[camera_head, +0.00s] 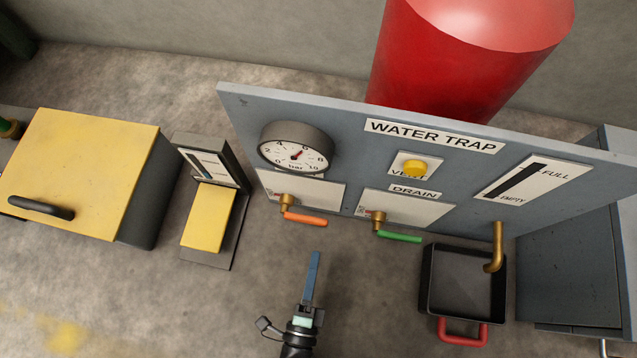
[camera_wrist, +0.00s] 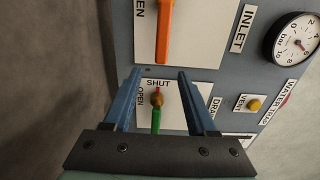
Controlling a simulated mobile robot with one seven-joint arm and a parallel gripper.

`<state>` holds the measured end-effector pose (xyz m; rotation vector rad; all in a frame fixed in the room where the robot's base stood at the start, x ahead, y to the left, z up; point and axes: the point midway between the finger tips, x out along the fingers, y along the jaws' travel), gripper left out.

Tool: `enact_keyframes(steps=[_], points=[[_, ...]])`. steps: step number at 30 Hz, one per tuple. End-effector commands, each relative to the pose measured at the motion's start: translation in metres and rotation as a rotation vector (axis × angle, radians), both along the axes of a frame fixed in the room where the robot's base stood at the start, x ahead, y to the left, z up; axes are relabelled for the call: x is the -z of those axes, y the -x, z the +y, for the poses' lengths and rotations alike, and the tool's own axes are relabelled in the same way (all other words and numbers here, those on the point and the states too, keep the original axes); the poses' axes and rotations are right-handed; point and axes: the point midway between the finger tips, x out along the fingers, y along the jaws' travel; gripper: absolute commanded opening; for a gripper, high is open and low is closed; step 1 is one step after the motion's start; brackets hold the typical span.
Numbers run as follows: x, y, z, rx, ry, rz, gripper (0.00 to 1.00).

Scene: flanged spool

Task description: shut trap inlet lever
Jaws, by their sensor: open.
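The inlet lever is an orange handle (camera_head: 305,219) on a brass valve below the gauge on the grey-blue panel (camera_head: 345,120). In the head view it points right along the panel. In the wrist view the orange handle (camera_wrist: 164,30) is at the top, cut off by the frame edge, near an INLET label (camera_wrist: 243,28) and an OPEN marking. My gripper (camera_head: 316,256) is in front of the panel, below the levers in the head view. In the wrist view its blue fingers (camera_wrist: 159,75) are apart with nothing gripped. The green drain lever lies in view between them.
The green drain lever (camera_head: 400,237) sits right of the orange one. A black tray (camera_head: 434,298) with a red handle stands under a brass spout (camera_head: 497,245). A yellow vent button (camera_head: 415,168) is on the panel. A yellow-lidded box (camera_head: 85,165) stands left.

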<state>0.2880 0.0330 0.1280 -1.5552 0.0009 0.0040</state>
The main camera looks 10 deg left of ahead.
Motion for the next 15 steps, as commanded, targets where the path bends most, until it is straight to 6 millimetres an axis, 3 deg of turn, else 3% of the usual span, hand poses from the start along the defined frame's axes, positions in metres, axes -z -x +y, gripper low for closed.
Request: enact_keyframes(steps=[6, 15], points=[[0.000, 0.027, 0.000, 0.000, 0.000, 0.001, 0.57], [0.000, 0.032, 0.000, -0.001, 0.000, -0.001, 0.57]])
